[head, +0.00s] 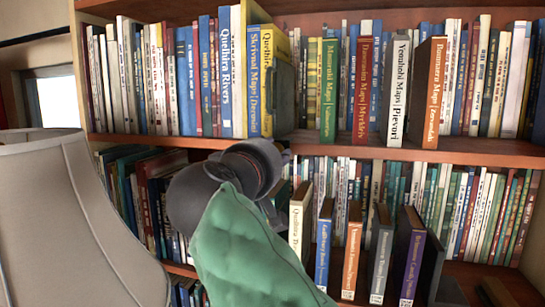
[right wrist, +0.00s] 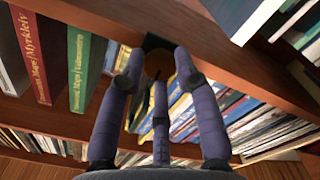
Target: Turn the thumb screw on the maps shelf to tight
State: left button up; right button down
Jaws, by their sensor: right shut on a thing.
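The maps shelf (head: 375,151) is a reddish-brown board bearing books with "Maps" on their spines; its underside and edge also show in the right wrist view (right wrist: 95,25). The thumb screw (right wrist: 157,65) appears as a small round orange-brown knob by a dark mount at the shelf, partly covered by the fingers. My right gripper (right wrist: 158,72) has its purple-grey fingers closed around the knob. In the head view my right gripper (head: 277,158) is at the shelf's front edge, mostly hidden behind its own dark wrist. The screw is hidden there. My left gripper is not in view.
Map books (head: 362,85) stand upright on the shelf, some jutting forward near the edge. A lower shelf holds more books, with several (head: 352,250) standing forward beside my right forearm. A grey lampshade-like object (head: 65,220) fills the lower left.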

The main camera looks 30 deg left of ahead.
jog(key=shift+a+f, duration=0.1)
dwell(0.3)
jog(key=c, duration=0.9)
grip_release()
jog(key=shift+s, duration=0.1)
jog(key=v, duration=1.1)
jog(key=shift+s, duration=0.4)
